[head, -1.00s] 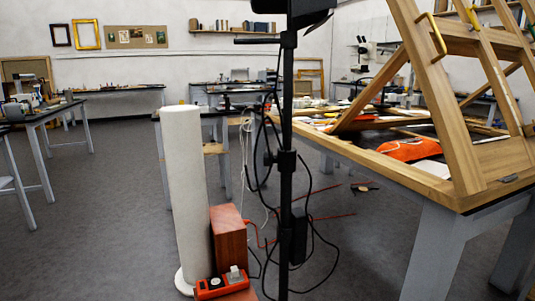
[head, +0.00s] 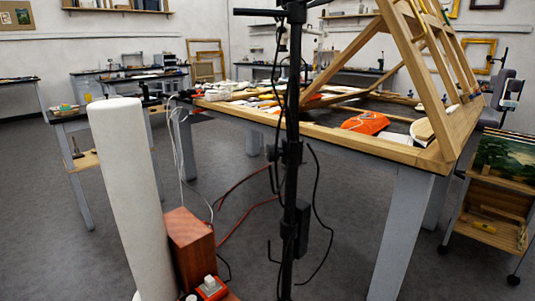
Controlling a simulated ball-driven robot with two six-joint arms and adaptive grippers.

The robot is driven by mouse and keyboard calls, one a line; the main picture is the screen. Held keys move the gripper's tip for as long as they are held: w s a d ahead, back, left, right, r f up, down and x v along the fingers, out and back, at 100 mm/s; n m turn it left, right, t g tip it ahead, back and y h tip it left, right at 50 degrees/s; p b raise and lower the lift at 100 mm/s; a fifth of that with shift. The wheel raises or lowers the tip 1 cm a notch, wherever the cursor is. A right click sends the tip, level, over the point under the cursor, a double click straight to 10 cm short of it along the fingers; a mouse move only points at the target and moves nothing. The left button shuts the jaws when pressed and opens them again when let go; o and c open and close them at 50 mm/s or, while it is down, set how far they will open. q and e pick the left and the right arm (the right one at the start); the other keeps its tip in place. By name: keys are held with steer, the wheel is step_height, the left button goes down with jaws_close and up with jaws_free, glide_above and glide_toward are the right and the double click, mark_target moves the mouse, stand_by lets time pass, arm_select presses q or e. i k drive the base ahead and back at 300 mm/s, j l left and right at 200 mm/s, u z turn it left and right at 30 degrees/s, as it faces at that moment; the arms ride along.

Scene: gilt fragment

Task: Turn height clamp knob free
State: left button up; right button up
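A black upright stand pole (head: 292,110) runs through the middle of the head view from the top edge to the bottom edge. A dark clamp collar (head: 291,152) sits around it about halfway up, with a small part sticking out to the left that may be a knob; it is too dark and small to be sure. A black box (head: 302,228) hangs lower on the pole, and black cables loop around it. A dark crossbar (head: 258,12) sticks out left near the top. The top of the stand is cut off. Neither of my grippers is in view.
A white cylinder (head: 128,200) and a reddish-brown box (head: 190,245) stand left of the pole. A wooden-topped table (head: 400,150) with a wooden easel frame (head: 437,85) is behind and right. A cart (head: 495,225) stands far right. Red cables (head: 240,195) cross the floor.

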mark_target(270, 149)
steer(key=i+j+z, duration=0.1)
steer(key=j, duration=0.2)
steer(key=i+j+z, duration=0.1)
steer(key=j, duration=0.25)
steer(key=i+j, duration=0.2)
steer(key=i+j+z, duration=0.15)
steer(key=j, duration=0.3)
steer(key=i+j+z, duration=0.1)
steer(key=j, duration=0.25)
